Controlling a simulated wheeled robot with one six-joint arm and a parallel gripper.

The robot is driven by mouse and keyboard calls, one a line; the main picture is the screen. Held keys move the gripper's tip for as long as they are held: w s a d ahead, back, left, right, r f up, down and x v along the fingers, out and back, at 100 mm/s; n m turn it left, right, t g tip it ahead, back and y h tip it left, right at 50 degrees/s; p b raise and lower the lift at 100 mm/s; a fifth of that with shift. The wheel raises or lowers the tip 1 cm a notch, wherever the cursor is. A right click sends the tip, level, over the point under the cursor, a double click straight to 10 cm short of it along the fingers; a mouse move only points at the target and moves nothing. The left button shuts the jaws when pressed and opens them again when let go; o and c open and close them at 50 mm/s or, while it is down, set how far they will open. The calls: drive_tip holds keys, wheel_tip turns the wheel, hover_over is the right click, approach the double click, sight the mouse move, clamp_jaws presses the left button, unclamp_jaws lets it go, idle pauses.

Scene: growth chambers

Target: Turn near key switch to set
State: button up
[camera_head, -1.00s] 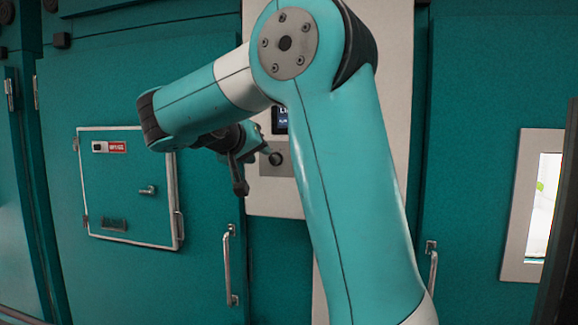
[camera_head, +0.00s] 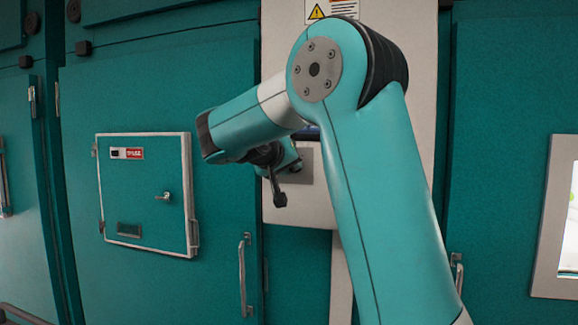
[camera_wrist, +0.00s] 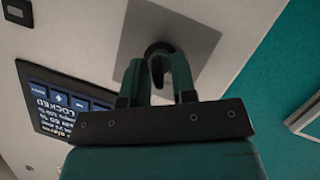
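A dark round key switch (camera_wrist: 159,48) sits on a grey square plate (camera_wrist: 201,38) in the wrist view. Its upright grip lies between the two fingers of my gripper (camera_wrist: 158,68). The fingers stand apart on either side, and I see no clear contact with the grip. In the head view, my gripper (camera_head: 277,180) is in front of the grey plate (camera_head: 307,165), and my arm hides part of it. The switch markings cannot be read.
A display (camera_wrist: 62,103) beside the plate reads LOCKED. Both are on a pale panel (camera_head: 290,50) between teal chamber doors. A small framed hatch (camera_head: 145,190) and an upright door handle (camera_head: 243,275) are to the left. A window (camera_head: 570,225) is at right.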

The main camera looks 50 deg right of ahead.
drive_tip(key=shift+f+b, duration=0.1)
drive_tip(key=shift+b, duration=0.45)
drive_tip(key=b, duration=0.1)
drive_tip(key=m+b, duration=0.1)
drive_tip(key=b, duration=0.1)
drive_tip(key=shift+s+f+m+t+y, duration=0.1)
drive_tip(key=shift+f+m+t+y, duration=0.05)
drive_tip(key=shift+m+t+y, duration=0.2)
drive_tip(key=m+t+b, duration=0.1)
drive_tip(key=b, duration=0.2)
drive_tip(key=m+t+y+b, duration=0.1)
drive_tip(key=m+b, duration=0.1)
drive_tip(key=b, duration=0.2)
drive_tip(key=shift+s+d+f, duration=0.1)
drive_tip(key=shift+s+d, duration=0.05)
drive_tip(key=shift+s, duration=0.05)
drive_tip(key=m+t+b, duration=0.1)
drive_tip(key=m+b, duration=0.1)
drive_tip(key=b, duration=0.4)
drive_tip(key=shift+s+m+t+y, duration=0.1)
drive_tip(key=shift+m+t+y, duration=0.15)
drive_tip(key=shift+t, duration=0.1)
drive_tip(key=shift+r+m+t+b, duration=0.3)
drive_tip(key=shift+m+t+b, duration=0.15)
drive_tip(key=shift+b, duration=0.45)
drive_tip(key=shift+r, duration=0.1)
drive_tip(key=o, duration=0.6)
